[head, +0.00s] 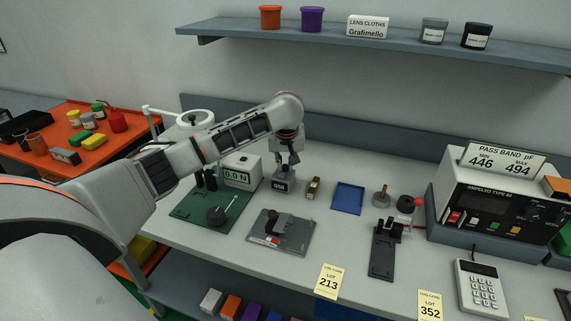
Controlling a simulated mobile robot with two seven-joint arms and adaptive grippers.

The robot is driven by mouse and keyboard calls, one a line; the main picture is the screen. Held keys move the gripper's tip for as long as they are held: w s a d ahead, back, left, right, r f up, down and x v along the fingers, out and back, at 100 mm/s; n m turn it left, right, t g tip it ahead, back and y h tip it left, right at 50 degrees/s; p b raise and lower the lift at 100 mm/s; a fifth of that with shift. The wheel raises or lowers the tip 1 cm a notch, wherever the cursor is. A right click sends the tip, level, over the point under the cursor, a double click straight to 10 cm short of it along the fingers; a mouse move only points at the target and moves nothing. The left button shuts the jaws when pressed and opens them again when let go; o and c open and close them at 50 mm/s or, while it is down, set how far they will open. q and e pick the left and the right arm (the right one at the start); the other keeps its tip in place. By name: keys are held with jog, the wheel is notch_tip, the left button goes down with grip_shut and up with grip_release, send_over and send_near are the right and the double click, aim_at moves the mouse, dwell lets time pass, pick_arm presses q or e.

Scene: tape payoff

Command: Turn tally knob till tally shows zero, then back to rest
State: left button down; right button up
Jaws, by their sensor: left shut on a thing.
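A small grey tally counter (283,185) stands on the bench, left of the middle, with a dark window on its front. The digits seem to read 058, but they are too small to be sure. My left gripper (289,170) points down right behind and above the tally. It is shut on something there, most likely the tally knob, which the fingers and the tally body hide. My right gripper is not in view.
A grey fixture plate (279,240) lies in front. A shelf (370,40) runs above.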

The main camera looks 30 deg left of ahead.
pick_arm(q)
jog(key=m, duration=0.1)
jog(key=m+h, duration=0.1)
jog(key=m, duration=0.1)
jog(key=m+t, duration=0.1)
jog(key=shift+a+m+h, duration=0.25)
jog(key=shift+m+h, duration=0.05)
jog(key=shift+h, duration=0.1)
jog(key=m+h, duration=0.1)
jog(key=m, duration=0.1)
jog(key=m+h, duration=0.1)
jog(key=m, duration=0.2)
jog(key=shift+a+r+m, duration=0.1)
jog(key=shift+a+m, duration=0.1)
jog(key=shift+m, duration=0.1)
dwell(0.3)
jog(key=c, duration=2)
grip_release()
jog(key=v, duration=1.2)
jog(key=shift+w+a, duration=0.1)
